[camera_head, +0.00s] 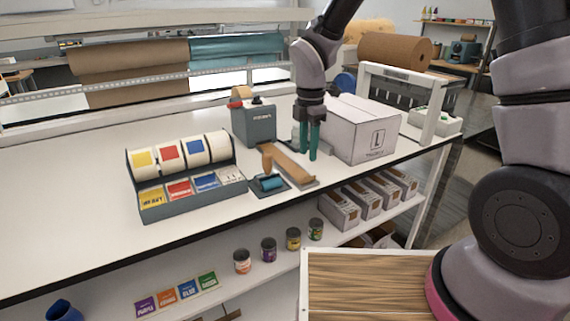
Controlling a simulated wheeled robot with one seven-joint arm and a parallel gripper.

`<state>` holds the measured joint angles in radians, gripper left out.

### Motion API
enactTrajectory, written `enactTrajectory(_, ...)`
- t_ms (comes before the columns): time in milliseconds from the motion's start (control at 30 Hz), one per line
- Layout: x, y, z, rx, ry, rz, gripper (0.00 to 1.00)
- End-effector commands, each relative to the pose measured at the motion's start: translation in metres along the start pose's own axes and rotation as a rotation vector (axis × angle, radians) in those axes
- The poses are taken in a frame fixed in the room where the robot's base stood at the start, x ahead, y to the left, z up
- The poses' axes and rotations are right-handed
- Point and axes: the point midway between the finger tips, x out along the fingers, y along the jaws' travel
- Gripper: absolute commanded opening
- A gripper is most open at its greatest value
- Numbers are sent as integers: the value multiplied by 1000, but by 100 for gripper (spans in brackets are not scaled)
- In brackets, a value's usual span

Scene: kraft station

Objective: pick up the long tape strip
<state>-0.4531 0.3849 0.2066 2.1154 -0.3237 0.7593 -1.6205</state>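A long brown tape strip (290,166) lies on a flat grey holder on the white workbench, slanting from back left to front right. I see nothing between the fingers. How high the fingertips are above the bench is hard to tell.
The white box (362,132) stands close at the right. A grey tape machine (254,124) stands behind left. A label-roll dispenser (188,191) is further left. The bench's front left is clear.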

Motion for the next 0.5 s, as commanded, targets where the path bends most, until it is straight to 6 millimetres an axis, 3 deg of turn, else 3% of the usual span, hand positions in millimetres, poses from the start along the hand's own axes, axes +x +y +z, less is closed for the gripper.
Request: enactTrajectory(500,62,-8,5,3,0,-3,39)
